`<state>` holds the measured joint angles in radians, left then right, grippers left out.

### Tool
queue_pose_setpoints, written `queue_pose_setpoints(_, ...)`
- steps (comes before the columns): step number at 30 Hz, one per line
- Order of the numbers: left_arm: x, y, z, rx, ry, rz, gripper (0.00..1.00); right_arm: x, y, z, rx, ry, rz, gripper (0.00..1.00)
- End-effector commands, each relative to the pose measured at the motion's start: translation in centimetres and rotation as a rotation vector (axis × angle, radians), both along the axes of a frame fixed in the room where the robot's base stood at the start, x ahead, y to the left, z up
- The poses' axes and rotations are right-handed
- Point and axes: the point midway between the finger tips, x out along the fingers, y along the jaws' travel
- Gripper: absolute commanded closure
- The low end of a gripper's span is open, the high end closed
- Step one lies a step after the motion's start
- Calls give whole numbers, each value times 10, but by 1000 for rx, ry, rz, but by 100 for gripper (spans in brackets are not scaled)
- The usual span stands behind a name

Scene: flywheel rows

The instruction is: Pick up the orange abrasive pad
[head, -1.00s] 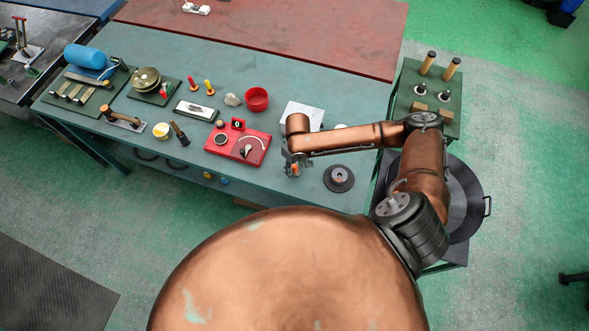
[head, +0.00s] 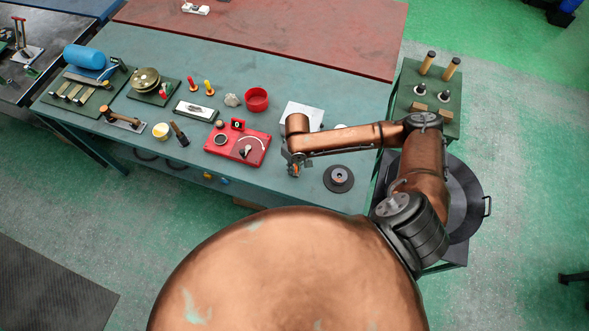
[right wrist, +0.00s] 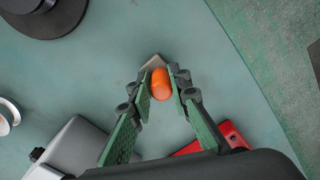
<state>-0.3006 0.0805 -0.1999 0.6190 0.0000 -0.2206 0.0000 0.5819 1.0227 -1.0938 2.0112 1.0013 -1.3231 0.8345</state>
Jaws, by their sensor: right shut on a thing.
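The orange abrasive pad (right wrist: 161,84) is a small rounded orange piece. In the right wrist view it sits between the green-padded fingers of my right gripper (right wrist: 160,92), which are shut on it. A pale grey-brown corner of something (right wrist: 153,61) shows just beyond the pad. In the head view my right gripper (head: 294,168) is over the front part of the teal bench, and the pad is only a tiny orange speck there. I cannot tell whether the pad touches the bench. My left gripper is not in view.
A black disc (head: 339,179) lies right of my right gripper. A red control box (head: 237,147) is to its left. A grey-white box (head: 302,115) stands behind, partly hidden by my arm. A red bowl (head: 256,99) is farther back. Bare teal bench (head: 290,198) lies in front.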

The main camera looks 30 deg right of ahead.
Motion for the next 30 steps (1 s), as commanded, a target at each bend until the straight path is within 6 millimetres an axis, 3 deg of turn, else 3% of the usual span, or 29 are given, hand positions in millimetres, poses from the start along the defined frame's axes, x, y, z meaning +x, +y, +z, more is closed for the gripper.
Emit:
queue_pose_setpoints(8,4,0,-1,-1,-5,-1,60,1,0,8,0,-2,0,100)
queue_pose_setpoints(14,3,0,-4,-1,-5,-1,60,0,0,34,2,-3,0,100)
queue_pose_setpoints(21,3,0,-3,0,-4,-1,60,-48,14,91,2,-3,4,100)
queue_pose_setpoints(26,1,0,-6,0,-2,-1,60,-92,27,110,2,0,4,100)
queue_pose_setpoints(30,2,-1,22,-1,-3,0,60,-114,33,127,2,5,-1,100)
